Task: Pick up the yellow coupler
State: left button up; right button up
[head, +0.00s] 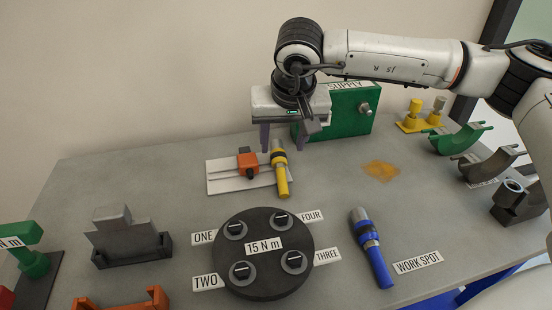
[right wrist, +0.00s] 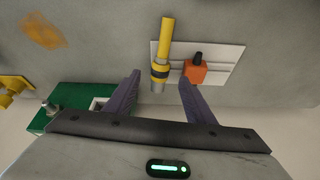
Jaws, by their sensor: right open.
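The yellow coupler (head: 283,182) has a yellow shaft, a dark band and a silver end. It lies by the right part of a white plate in the head view. In the right wrist view the yellow coupler (right wrist: 166,40) points away from me, its silver end between the fingertips. My right gripper (head: 283,147) is open and empty, pointing down above that silver end. The right wrist view shows the open fingers (right wrist: 160,79) on either side of it with gaps. Whether they are at its height I cannot tell. My left gripper is not in view.
An orange block (head: 247,163) sits on the white plate (head: 220,184) close beside the coupler. A green supply box (head: 352,119) stands behind the gripper. A round dark plate (head: 262,283) and a blue-handled tool (head: 377,262) lie nearer. Grey table is clear around the orange patch (head: 381,170).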

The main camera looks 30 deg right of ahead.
aim_at(280, 160)
jog(key=x, duration=0.6)
jog(key=shift+s+a+f+p, duration=0.1)
jog(key=shift+f+p, duration=0.25)
jog(key=shift+f, duration=0.15)
grip_shut()
